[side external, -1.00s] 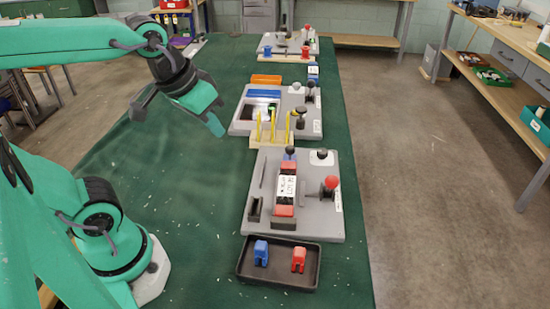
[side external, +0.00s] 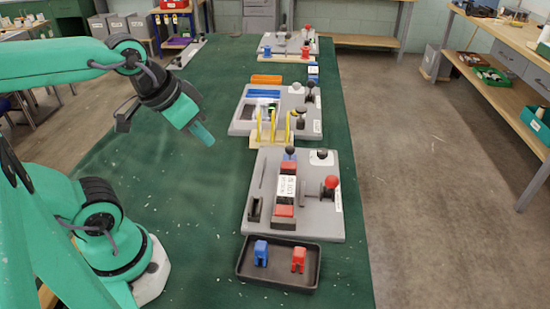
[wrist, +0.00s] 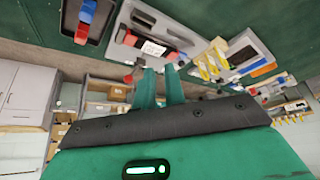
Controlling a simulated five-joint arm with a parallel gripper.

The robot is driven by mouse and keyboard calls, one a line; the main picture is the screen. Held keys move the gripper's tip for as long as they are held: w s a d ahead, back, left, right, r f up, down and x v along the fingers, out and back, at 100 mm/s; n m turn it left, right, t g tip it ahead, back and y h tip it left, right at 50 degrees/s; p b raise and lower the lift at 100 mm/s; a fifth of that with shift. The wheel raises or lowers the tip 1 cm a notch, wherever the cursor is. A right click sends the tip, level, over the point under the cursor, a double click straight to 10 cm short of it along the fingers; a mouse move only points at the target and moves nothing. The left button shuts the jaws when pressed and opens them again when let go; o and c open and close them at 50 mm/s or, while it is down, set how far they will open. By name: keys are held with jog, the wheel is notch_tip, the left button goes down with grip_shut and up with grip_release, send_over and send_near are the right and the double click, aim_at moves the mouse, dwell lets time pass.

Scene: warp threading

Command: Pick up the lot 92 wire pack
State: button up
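A pack with a white label (side external: 287,187) and red parts at its ends lies on the nearest grey board (side external: 318,222). The label's print is too small to read for certain. In the wrist view the same white label (wrist: 153,47) shows beyond my fingers. A smaller blue item with a white label (side external: 313,72) stands farther back, its print unreadable. My gripper (side external: 204,134) is in the air to the left of the boards, pointing down and right, apart from everything. In the wrist view its two teal fingers (wrist: 160,76) have a gap with nothing between them.
A black tray (side external: 243,270) with a blue and a red clip stands in front of the near board. A wooden stand with yellow prongs (side external: 259,127) lies behind it, before a second grey board (side external: 240,122). The green table (side external: 190,215) is clear left of the boards.

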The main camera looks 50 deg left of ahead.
jog(key=o, duration=1.1)
jog(key=shift+w, duration=0.15)
jog(key=n+g, duration=0.6)
jog(key=n, duration=0.3)
send_over(287, 185)
notch_tip(287, 185, down, 13)
jog(key=shift+f, duration=0.3)
jog(key=shift+f, duration=0.1)
jog(key=shift+f, duration=1.25)
